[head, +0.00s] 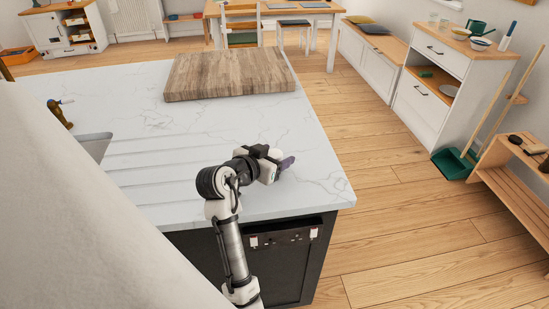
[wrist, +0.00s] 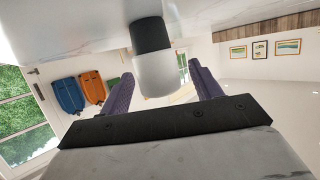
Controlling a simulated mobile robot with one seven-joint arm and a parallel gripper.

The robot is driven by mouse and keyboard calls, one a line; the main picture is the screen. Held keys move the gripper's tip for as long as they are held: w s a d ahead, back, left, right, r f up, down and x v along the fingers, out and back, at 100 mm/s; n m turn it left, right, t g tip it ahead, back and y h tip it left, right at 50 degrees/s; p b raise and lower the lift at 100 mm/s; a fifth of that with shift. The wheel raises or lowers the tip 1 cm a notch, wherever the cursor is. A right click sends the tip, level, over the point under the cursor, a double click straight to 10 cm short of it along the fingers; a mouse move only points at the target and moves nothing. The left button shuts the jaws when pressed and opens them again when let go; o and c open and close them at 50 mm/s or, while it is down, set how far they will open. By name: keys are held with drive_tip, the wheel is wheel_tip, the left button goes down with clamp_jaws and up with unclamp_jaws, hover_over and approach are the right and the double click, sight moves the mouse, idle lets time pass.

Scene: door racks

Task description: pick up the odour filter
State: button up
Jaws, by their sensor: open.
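The odour filter looks to be a short cylinder (wrist: 154,72), white with a black band, in the wrist view. It appears there with its black end towards the pale marble surface, in an inverted-looking picture. My gripper (wrist: 161,74) is open, its purple fingers on either side of the cylinder with gaps showing. I cannot tell how deep the cylinder sits between them. In the head view my gripper (head: 282,163) is low over the front right corner area of the marble worktop (head: 240,190). A small white piece (head: 276,153) shows beside it, mostly hidden by the gripper.
A wooden board (head: 228,76) lies at the back of the worktop. A brass-coloured object (head: 60,114) stands by a sink recess at left. The worktop's front and right edges are close to my gripper. The middle of the worktop is clear.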

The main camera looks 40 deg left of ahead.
drive_tip(key=c, duration=1)
drive_tip(key=shift+c, duration=0.2)
